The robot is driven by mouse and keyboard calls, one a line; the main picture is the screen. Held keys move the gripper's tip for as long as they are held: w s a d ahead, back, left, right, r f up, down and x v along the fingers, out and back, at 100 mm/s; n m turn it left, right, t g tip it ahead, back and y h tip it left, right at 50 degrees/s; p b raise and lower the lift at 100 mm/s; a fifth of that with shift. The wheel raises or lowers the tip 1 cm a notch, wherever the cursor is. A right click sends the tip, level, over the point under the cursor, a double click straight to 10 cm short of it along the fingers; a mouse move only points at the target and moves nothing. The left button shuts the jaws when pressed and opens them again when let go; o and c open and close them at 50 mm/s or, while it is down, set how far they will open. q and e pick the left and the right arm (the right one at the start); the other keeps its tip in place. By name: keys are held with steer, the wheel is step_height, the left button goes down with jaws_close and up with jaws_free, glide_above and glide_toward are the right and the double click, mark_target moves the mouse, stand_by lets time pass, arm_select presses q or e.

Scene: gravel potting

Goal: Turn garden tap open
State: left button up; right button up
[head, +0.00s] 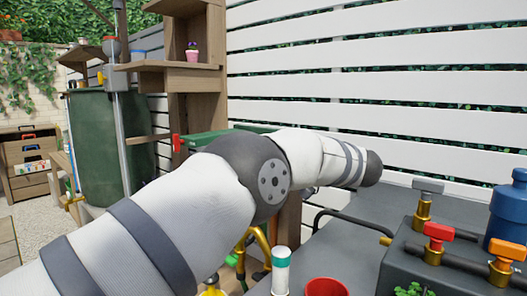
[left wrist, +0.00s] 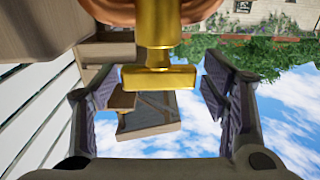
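A golden tap (left wrist: 159,77) with a flat crossbar handle hangs in the upper middle of the left wrist view, below a copper-coloured rounded body (left wrist: 110,11). My left gripper (left wrist: 157,88) is open, with its two padded fingers apart on either side of the handle. No finger clearly touches the handle. In the head view my left arm crosses the picture, and its gripper is not visible. Taps with red (head: 438,232), orange (head: 507,249) and grey (head: 428,187) handles stand at the right there. I cannot match the golden tap to any tap in the head view. My right gripper is not seen.
A dark grey bench top (head: 390,207) carries a blue container (head: 508,212), a red pot (head: 326,287) and a white bottle with a green cap (head: 281,270). A green barrel (head: 100,150) and wooden shelving (head: 192,100) stand at the left. A white slatted fence (head: 370,60) lies behind.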

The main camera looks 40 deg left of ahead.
arm_select(q)
steer(key=d, duration=1.2)
steer(key=shift+s, duration=0.35)
steer(key=shift+f, duration=0.1)
